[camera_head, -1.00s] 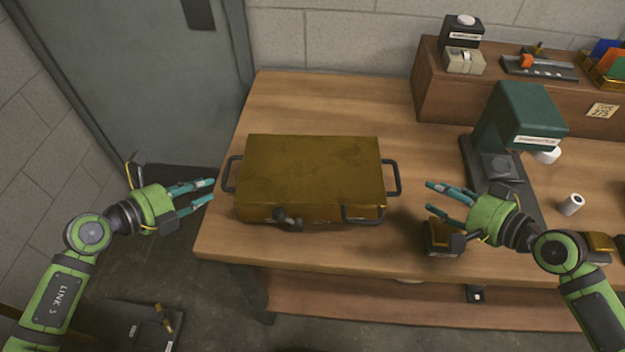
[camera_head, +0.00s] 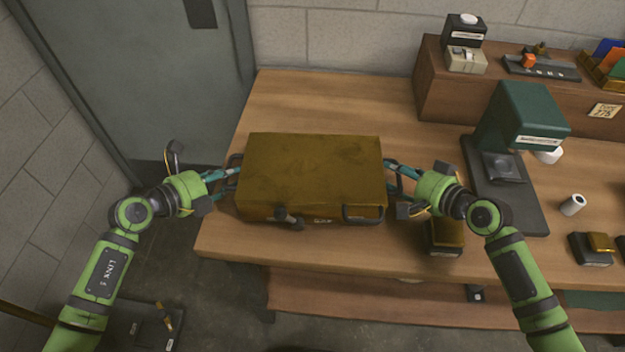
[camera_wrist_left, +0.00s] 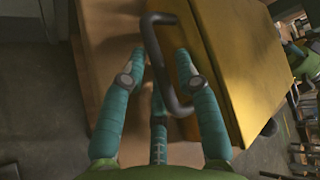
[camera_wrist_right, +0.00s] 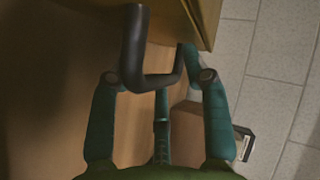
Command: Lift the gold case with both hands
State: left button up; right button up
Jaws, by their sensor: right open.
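The gold case (camera_head: 315,170) lies flat on the wooden table, with a dark handle on each side and one on its front. My left gripper (camera_head: 232,178) is at the left handle; in the left wrist view its fingers (camera_wrist_left: 160,62) are apart, with the left handle (camera_wrist_left: 160,60) showing between them. My right gripper (camera_head: 390,172) is at the right side of the case. In the right wrist view its fingers (camera_wrist_right: 152,72) are open, with the right handle (camera_wrist_right: 133,50) across the space between them. Neither gripper shows clear contact with its handle.
The wooden table (camera_head: 310,95) is clear behind the case. A small gold-topped box (camera_head: 446,233) stands just below my right gripper. A green machine (camera_head: 525,115) and a white roll (camera_head: 572,205) are further right. A grey door (camera_head: 150,90) is at the left.

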pick_arm(q)
jog(key=c, duration=0.6)
pick_arm(e)
jog(key=c, duration=0.6)
pick_arm(q)
grip_shut()
pick_arm(e)
grip_shut()
